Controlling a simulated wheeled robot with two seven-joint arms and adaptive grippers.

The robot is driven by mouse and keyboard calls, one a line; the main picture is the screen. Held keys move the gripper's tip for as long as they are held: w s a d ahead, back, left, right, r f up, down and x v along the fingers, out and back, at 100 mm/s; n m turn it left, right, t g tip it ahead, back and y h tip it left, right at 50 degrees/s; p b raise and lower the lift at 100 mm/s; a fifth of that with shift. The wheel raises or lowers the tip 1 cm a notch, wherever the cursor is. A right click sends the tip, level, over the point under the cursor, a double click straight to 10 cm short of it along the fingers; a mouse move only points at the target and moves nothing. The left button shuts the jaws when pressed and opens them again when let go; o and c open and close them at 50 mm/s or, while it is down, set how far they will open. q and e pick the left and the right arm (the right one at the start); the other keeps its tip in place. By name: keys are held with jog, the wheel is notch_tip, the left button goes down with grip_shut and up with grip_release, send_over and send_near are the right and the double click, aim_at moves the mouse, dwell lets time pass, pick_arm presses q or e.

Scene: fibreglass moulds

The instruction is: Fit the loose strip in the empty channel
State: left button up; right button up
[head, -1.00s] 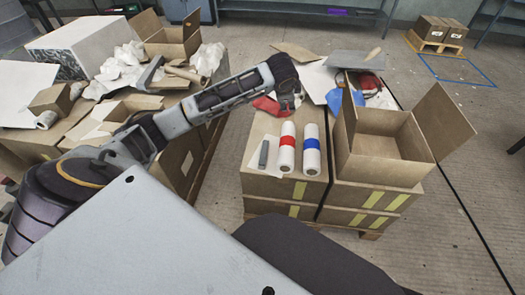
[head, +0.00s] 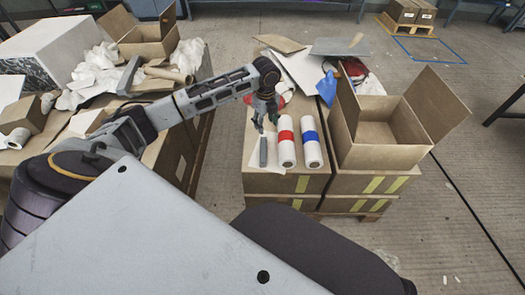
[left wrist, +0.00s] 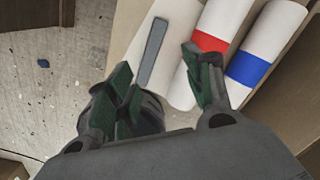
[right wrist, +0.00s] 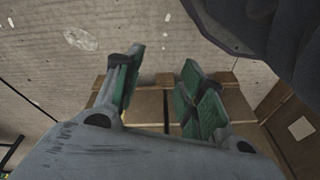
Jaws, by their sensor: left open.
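A short grey strip (head: 263,150) lies on a white sheet on the near cardboard boxes, left of two white rolls. The strip also shows in the left wrist view (left wrist: 152,54). My left gripper (head: 266,124) is open and empty, just above the strip's far end. In the left wrist view my left gripper (left wrist: 158,76) has its fingers apart, with the strip ahead between them. My right gripper (right wrist: 163,75) shows only in the right wrist view, open and empty above a wooden pallet. I cannot make out an empty channel.
Cluttered boxes with crumpled white sheeting (head: 90,70) fill the left. Bare floor lies between the stacks.

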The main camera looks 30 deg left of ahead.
pick_arm(q)
jog(key=m, duration=0.2)
jog(key=s+m, duration=0.1)
jog(key=m, duration=0.4)
jog(key=shift+s+d+g, duration=0.25)
jog(key=shift+d+g, duration=0.05)
jog(key=shift+g, duration=0.1)
jog(key=shift+f, duration=0.15)
jog(key=b, duration=0.2)
send_over(265, 149)
notch_tip(265, 149, down, 7)
jog(key=shift+a+r, duration=0.1)
jog(key=shift+r, duration=0.05)
jog(key=shift+f, duration=0.85)
pick_arm(e)
jog(key=r, duration=0.3)
jog(key=shift+w+a+r+t, duration=0.25)
jog(key=shift+a+r+t, duration=0.05)
jog(key=shift+t, duration=0.1)
jog(key=shift+f, duration=0.1)
